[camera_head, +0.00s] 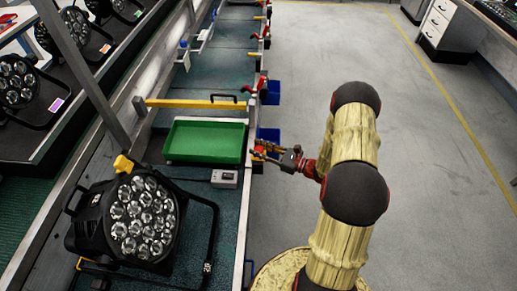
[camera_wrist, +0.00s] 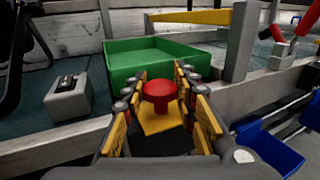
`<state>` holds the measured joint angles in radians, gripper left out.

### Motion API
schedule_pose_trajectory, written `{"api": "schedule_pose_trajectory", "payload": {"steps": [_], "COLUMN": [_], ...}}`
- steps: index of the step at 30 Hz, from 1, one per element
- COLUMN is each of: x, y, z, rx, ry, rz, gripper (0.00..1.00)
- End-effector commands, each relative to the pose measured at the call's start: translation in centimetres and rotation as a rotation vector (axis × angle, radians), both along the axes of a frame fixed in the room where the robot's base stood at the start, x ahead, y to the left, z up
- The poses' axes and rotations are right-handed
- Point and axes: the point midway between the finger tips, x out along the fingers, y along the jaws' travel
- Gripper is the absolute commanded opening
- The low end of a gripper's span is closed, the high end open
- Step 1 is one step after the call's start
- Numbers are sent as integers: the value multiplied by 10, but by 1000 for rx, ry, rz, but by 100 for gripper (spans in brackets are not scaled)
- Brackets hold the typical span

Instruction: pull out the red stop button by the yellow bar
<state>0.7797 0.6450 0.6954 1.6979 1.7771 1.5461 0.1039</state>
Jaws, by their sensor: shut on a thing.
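The red stop button (camera_wrist: 160,92) has a round mushroom head and sits on a yellow plate (camera_wrist: 160,121) at the rail, in the middle of the wrist view. My gripper (camera_wrist: 162,88) has its yellow-padded fingers on both sides of the button and is shut on it. In the head view my gripper (camera_head: 263,151) reaches the rail's right edge, and the button there is hard to make out among the fingers.
A green tray (camera_head: 205,160) stands just left of my gripper, with a small grey box (camera_head: 224,179) in front of it. Blue bins (camera_head: 271,92) hang along the rail's right side. A par can (camera_head: 140,218) lies on the bench. The floor at right is free.

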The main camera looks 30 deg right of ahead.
Motion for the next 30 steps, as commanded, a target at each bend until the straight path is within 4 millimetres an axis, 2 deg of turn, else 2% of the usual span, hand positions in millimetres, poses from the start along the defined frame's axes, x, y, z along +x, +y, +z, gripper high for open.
{"api": "schedule_pose_trajectory", "payload": {"steps": [1, 10, 20, 25, 30], "x": [1, 1, -1, -16, -45], "y": [-1, -1, -2, -13, -32], "z": [4, 3, 2, 2, 2], "rx": [-1, -1, 0, 0, 0], "ry": [-10, -6, -5, -5, -4], "rz": [1, 1, 0, -4, -5], "gripper": [29, 46, 46, 46, 46]}}
